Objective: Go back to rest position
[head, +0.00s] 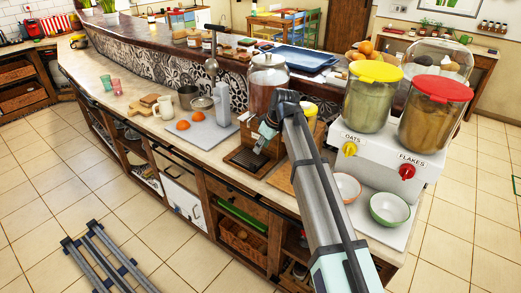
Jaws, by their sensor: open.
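My arm rises from the bottom right and bends near the middle of the head view. The gripper is open and small in view. I see nothing held in it. Whether it touches the stand cannot be told. My arm hides part of the counter and part of a large glass jar (268,72) behind it.
The long counter (135,122) carries a white press-like device (221,104) on a grey board with oranges. To the right is a white dispenser (384,150) with oats and flakes containers, with bowls (389,208) in front.

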